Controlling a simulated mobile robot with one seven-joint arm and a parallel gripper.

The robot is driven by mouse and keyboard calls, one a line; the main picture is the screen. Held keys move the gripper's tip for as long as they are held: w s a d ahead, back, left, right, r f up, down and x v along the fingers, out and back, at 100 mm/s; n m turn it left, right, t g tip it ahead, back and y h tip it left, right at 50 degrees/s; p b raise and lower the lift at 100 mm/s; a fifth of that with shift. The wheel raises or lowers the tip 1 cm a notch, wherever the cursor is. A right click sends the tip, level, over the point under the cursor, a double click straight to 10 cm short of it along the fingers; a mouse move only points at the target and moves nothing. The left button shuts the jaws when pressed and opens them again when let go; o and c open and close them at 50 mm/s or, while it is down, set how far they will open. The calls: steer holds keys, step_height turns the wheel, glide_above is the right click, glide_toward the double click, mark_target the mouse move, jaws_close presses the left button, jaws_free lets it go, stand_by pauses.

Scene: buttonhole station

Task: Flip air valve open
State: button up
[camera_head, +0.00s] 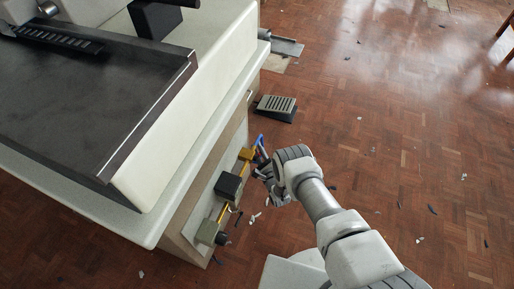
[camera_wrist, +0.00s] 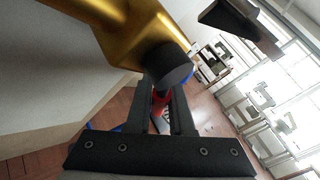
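The air valve assembly is on the side panel of the machine table. Its brass body (camera_head: 246,154) shows in the head view and looms large at the top of the wrist view (camera_wrist: 125,30). A dark round end (camera_wrist: 166,64) sticks out of the brass toward my fingers. My gripper (camera_head: 261,172) is right beside the brass body; in the wrist view its two fingers (camera_wrist: 160,108) point at the dark end. A red piece (camera_wrist: 161,101) shows in the narrow gap between the fingers. Whether the fingers touch it I cannot tell. A blue part (camera_head: 260,141) shows near the brass.
A black box (camera_head: 228,186) and an olive block (camera_head: 208,231) sit lower on the same panel. The table edge (camera_head: 200,150) overhangs beside them. A foot pedal (camera_head: 276,107) stands on the floor beyond. The wood floor (camera_head: 400,120) at right is open, with small scraps.

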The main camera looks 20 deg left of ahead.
jaws_close()
